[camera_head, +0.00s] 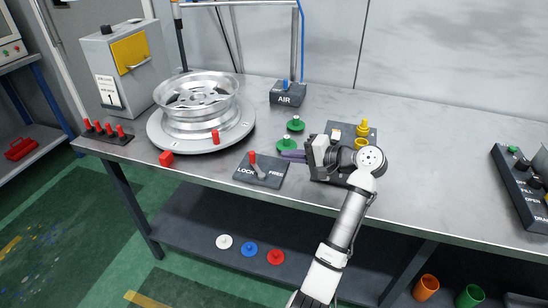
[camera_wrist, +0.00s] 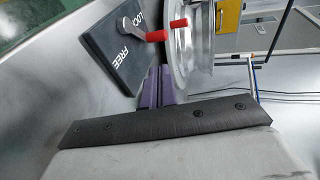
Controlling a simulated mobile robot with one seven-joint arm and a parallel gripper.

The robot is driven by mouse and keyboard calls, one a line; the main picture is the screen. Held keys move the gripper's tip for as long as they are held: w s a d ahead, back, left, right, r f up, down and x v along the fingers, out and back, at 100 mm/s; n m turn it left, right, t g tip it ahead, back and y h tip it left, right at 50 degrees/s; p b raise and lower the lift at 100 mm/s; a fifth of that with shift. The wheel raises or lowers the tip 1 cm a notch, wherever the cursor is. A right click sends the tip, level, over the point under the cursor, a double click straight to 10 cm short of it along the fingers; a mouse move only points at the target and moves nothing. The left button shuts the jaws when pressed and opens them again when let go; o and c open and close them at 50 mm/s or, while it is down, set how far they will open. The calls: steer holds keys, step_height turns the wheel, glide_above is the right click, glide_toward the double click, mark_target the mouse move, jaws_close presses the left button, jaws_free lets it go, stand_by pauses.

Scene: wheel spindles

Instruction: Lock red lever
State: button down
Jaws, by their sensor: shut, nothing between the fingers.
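A dark plate (camera_head: 244,175) lies on the bench, marked LOCK at its left and FREE at its right. Its lever has a grey arm and a red grip (camera_head: 252,158), which points toward the back of the bench and slightly left, between the two words. The red grip also shows in the wrist view (camera_wrist: 156,36), just beyond the fingertips. My gripper (camera_head: 284,154) has purple fingers, shut and empty, to the right of the lever and apart from it. The closed fingers also show in the wrist view (camera_wrist: 160,72).
A silver wheel (camera_head: 205,105) sits on a round turntable (camera_head: 170,143) with a red peg (camera_head: 215,137), behind the plate. Green knobs (camera_head: 295,125) stand near my gripper. An AIR box (camera_head: 287,97) stands behind.

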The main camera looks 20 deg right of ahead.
steer(key=v, duration=0.6)
steer(key=shift+b, duration=0.4)
